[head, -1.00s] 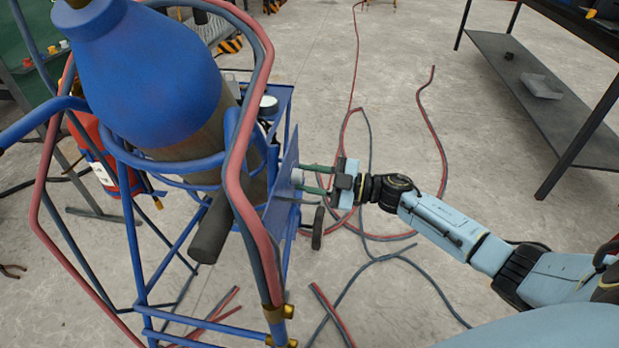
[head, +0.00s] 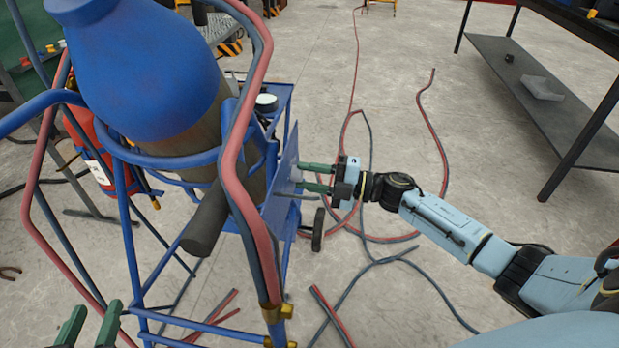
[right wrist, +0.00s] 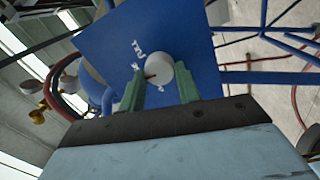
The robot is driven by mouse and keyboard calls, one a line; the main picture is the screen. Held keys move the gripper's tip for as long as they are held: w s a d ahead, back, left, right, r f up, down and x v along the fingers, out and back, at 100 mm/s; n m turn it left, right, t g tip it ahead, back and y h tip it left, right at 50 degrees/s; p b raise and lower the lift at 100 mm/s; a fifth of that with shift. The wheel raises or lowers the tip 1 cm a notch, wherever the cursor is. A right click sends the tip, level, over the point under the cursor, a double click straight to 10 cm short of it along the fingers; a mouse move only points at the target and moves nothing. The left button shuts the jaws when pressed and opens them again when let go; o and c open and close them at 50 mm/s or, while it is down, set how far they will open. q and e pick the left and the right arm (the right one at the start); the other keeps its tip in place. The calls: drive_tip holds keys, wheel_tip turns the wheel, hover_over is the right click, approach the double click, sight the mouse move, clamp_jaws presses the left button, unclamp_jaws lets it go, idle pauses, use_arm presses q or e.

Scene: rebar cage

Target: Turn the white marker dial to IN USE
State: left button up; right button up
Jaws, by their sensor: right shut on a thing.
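The white marker dial (right wrist: 160,70) is a round knob on a blue plate (right wrist: 188,30), with a dark reddish mark near its lower left edge. White lettering on the plate is tilted and only partly readable, so I cannot tell which label the dial points to. The plate also shows in the head view (head: 284,180), nearly edge-on. My right gripper (head: 303,177) reaches the plate from the right, its green fingers shut on the dial; in the wrist view its fingers (right wrist: 160,88) stand on either side of it. My left gripper (head: 92,318) is open and empty at the lower left.
A blue cylinder (head: 140,75) stands in a blue tube-frame cart with red and grey hoses (head: 240,190) in front. A red extinguisher (head: 95,150) is at left. Hoses lie on the floor (head: 440,130). A dark shelf (head: 540,95) stands at right.

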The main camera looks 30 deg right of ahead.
idle(0.3)
drive_tip(key=o, duration=1)
